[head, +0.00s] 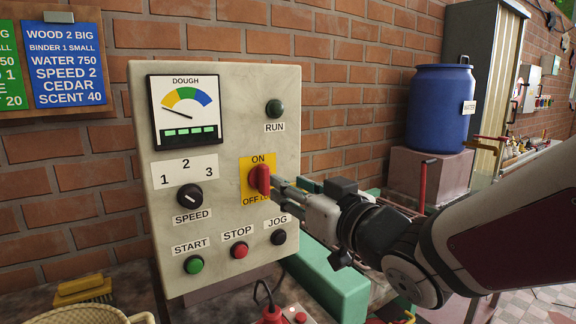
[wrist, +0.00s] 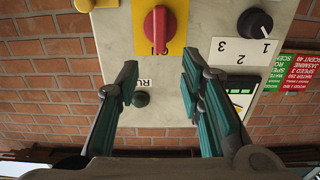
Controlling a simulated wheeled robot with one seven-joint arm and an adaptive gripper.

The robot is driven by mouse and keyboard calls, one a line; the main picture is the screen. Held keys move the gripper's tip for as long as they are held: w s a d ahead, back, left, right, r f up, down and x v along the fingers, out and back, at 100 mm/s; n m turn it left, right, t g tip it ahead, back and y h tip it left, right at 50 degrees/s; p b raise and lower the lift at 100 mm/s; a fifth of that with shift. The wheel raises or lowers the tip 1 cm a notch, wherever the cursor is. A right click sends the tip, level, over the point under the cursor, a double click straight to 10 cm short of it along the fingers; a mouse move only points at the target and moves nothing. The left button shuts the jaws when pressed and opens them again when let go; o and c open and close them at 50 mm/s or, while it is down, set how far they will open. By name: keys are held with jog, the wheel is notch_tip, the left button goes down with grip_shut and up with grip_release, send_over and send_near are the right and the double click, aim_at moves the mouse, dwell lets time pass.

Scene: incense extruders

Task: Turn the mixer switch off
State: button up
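The red mixer switch (head: 260,179) sits on a yellow plate marked ON above and OFF below, on the beige control panel (head: 225,90). Its handle stands roughly upright. My gripper (head: 282,193) is just right of the switch and in front of the panel. In the wrist view, which is upside down, the red switch (wrist: 158,28) lies beyond the two teal fingertips, in line with the gap between them. My gripper (wrist: 159,68) is open and empty, with a wide gap. The lower part of the OFF label is partly hidden by the fingers in the head view.
A black speed knob (head: 190,197) is left of the switch. The green start (head: 194,265), red stop (head: 239,250) and black jog (head: 278,237) buttons are below. A run lamp (head: 274,109) is above. A blue barrel (head: 438,110) stands at the right.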

aim_at(266, 174)
jog(key=x, duration=0.9)
jog(key=shift+w+a+f+b, duration=0.2)
jog(key=shift+w+b, duration=0.1)
jog(key=shift+b, duration=0.1)
grip_shut()
